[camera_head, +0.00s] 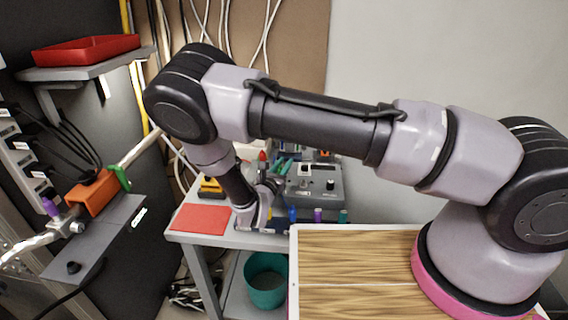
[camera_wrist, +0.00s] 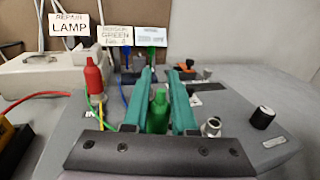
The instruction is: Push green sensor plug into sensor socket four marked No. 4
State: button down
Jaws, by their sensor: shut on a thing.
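A green plug (camera_wrist: 158,112) is between the two teal fingers of my gripper (camera_wrist: 161,95) in the wrist view, and the gripper is shut on it. The head view shows the teal fingers (camera_head: 285,166) small, over the grey panel box (camera_head: 312,188). A small white sign (camera_wrist: 115,36), which seems to read green No. 4, stands behind the fingers to the left. Dark fittings with blue and green leads are below it. Whether one is socket four, and whether the plug touches any socket, I cannot tell; the fingers hide part of this area.
A red plug (camera_wrist: 93,78) stands left of my fingers and a bare metal socket (camera_wrist: 211,127) right of them, with a black knob (camera_wrist: 262,117) beyond. Blue (camera_head: 292,214), purple (camera_head: 318,215) and teal (camera_head: 343,216) plugs stand along the table front. A red mat (camera_head: 198,219) lies left.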

jog(key=shift+s+d+f, duration=0.1)
jog(key=shift+f, duration=0.3)
jog(key=c, duration=0.6)
grip_release()
jog(key=shift+c, duration=0.2)
jog(key=v, duration=1.1)
jog(key=shift+r, duration=0.2)
